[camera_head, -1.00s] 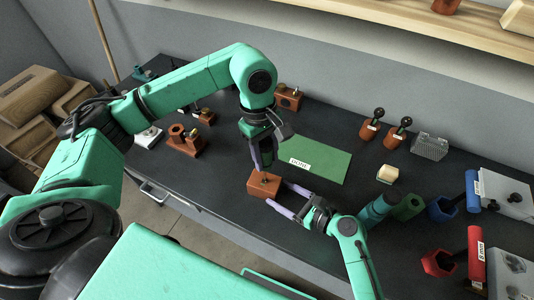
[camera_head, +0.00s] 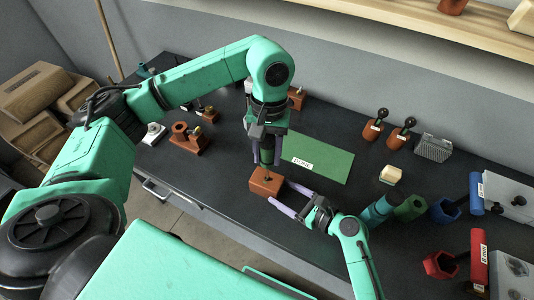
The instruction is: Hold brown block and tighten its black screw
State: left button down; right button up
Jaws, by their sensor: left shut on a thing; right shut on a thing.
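The brown block (camera_head: 263,187) sits at the front edge of the dark bench. My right gripper (camera_head: 281,198) comes from the lower right and is shut on the block, its purple fingers at the block's right side. My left gripper (camera_head: 265,163) points down just above the block. It is shut on a dark, greenish upright thing (camera_head: 266,153), which looks like a tool handle. The black screw (camera_head: 267,178) shows as a small dark spot on the block's top, below the handle. I cannot tell whether the tool touches it or how deep it sits.
A green labelled mat (camera_head: 325,163) lies behind the block. Other brown fixtures (camera_head: 188,140) stand at the left. Black-knobbed pieces (camera_head: 373,130), a cream block (camera_head: 391,175), coloured hex pieces (camera_head: 440,264) and grey boxes (camera_head: 508,195) are at the right.

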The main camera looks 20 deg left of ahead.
aim_at(267, 141)
pick_arm(q)
jog(key=shift+r, duration=0.7)
notch_tip(267, 141, up, 5)
dwell(0.6)
pick_arm(e)
jog(key=o, duration=1.6)
jog(key=shift+c, duration=0.2)
jog(key=v, duration=1.2)
jog(key=shift+s, duration=0.1)
pick_arm(q)
jog(key=shift+a, duration=0.1)
